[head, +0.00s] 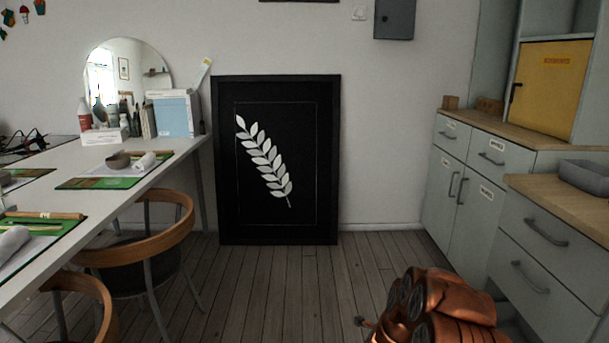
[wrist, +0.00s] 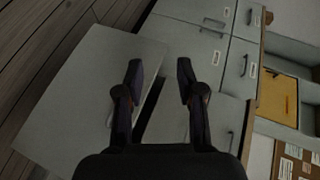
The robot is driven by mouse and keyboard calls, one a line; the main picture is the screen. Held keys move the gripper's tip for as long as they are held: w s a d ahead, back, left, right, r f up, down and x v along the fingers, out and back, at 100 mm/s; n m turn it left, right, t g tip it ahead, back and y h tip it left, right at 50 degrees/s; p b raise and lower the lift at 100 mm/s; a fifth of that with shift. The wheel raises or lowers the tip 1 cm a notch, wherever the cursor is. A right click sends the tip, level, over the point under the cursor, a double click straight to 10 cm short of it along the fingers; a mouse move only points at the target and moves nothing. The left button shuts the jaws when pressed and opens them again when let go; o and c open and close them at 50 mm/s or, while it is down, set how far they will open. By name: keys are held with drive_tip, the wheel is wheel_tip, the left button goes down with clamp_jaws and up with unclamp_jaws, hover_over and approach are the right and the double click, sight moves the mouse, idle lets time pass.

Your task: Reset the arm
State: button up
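My gripper (wrist: 158,85) shows in the wrist view with its two dark fingers apart and nothing between them. Beyond the fingers are a grey panel (wrist: 85,95) and the grey cabinet (wrist: 205,40) with its handles. In the head view, part of my copper-coloured arm (head: 440,308) shows at the bottom right, in front of the drawers. The gripper fingers cannot be made out in the head view.
Grey cabinets (head: 465,185) and a drawer unit (head: 540,245) line the right side. A white table (head: 130,190) with wooden chairs (head: 160,240) stands on the left. A black framed leaf picture (head: 228,170) leans on the back wall. The middle floor (head: 290,285) is clear.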

drive_tip(key=s+a+r+n+g+y+p, duration=0.1)
drive_tip(key=s+a+r+n+y+p, duration=0.2)
drive_tip(key=a+r, duration=0.45)
drive_tip(key=s+a+r+n+g+y+p, duration=0.1)
drive_tip(key=a+r+n+y+p, duration=0.3)
drive_tip(key=r, duration=0.6)
drive_tip(key=s+a+r+n+g+y+p, duration=0.1)
drive_tip(key=s+a+r+n+g+p, duration=0.3)
drive_tip(key=s+r+p, duration=0.65)
drive_tip(key=s+d+r+n+g+p, duration=0.1)
drive_tip(key=s+r+n+g+p, duration=0.1)
drive_tip(key=s+r, duration=0.7)
drive_tip(key=s+d+r+n+g+h+p, duration=0.1)
drive_tip(key=s+r+p, duration=0.6)
drive_tip(key=s, duration=1)
drive_tip(key=s+d+r+n+g+p, duration=0.3)
drive_tip(key=s+r+n+g+p, duration=0.2)
drive_tip(key=s+r, duration=0.6)
drive_tip(key=s+n, duration=0.1)
drive_tip(key=s, duration=0.1)
drive_tip(key=shift+s+n+h, duration=0.3)
drive_tip(key=shift+s+n, duration=0.1)
